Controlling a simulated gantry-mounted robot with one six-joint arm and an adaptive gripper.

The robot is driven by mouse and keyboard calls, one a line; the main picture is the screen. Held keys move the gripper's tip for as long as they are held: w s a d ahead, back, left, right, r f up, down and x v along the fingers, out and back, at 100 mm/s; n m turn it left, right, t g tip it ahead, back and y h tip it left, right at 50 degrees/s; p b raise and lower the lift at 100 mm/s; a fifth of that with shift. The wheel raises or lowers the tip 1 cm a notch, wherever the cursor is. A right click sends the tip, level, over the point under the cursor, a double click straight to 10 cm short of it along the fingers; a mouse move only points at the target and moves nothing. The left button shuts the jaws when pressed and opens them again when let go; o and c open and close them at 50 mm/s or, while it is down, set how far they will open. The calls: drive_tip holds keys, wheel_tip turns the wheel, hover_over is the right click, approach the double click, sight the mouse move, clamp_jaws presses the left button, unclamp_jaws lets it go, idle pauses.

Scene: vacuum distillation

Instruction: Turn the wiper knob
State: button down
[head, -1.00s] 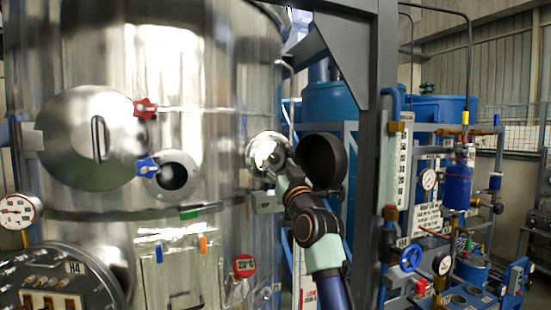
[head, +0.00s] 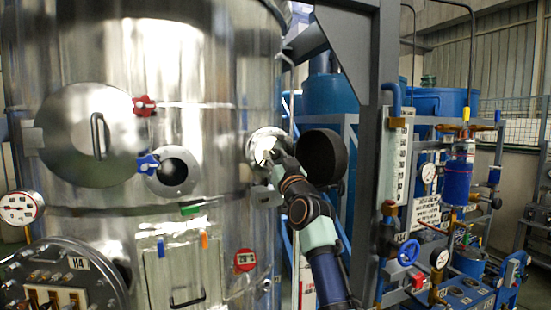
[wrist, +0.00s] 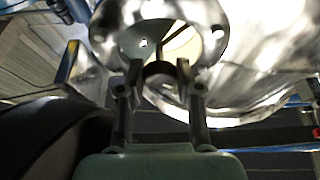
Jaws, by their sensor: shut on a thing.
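The wiper knob (wrist: 158,70) is a small dark piece in front of a round sight glass, seen in the wrist view. My gripper (wrist: 157,76) is shut on it, with one finger on each side. The sight glass has a shiny metal flange (wrist: 112,22) with bolts. In the head view this flange (head: 256,143) sits on the right side of the large steel tank (head: 190,60). My gripper (head: 274,157) reaches it from the lower right; the knob is hidden there.
A grey steel post (head: 378,190) stands right of the arm. Left on the tank are a second sight port (head: 176,172), red (head: 144,105) and blue (head: 148,164) knobs, and a round hatch (head: 75,140).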

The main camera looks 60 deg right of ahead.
drive_tip(key=shift+f+n, duration=0.1)
drive_tip(key=shift+n, duration=0.3)
drive_tip(key=shift+s+n+t+y+b, duration=0.1)
drive_tip(key=shift+n+t+y+b, duration=0.3)
drive_tip(key=shift+n, duration=0.4)
drive_tip(key=shift+d+n+t+y, duration=0.1)
drive_tip(key=shift+n+t+y, duration=0.3)
drive_tip(key=shift+n, duration=0.7)
drive_tip(key=n, duration=0.1)
drive_tip(key=n+y+p, duration=0.1)
drive_tip(key=n, duration=0.1)
drive_tip(key=shift+r+y, duration=0.3)
drive_tip(key=shift+f+n+y+p, duration=0.1)
drive_tip(key=shift+n+y+p, duration=0.8)
drive_tip(key=shift+n, duration=0.8)
drive_tip(key=shift+t, duration=0.3)
drive_tip(key=c, duration=0.8)
unclamp_jaws()
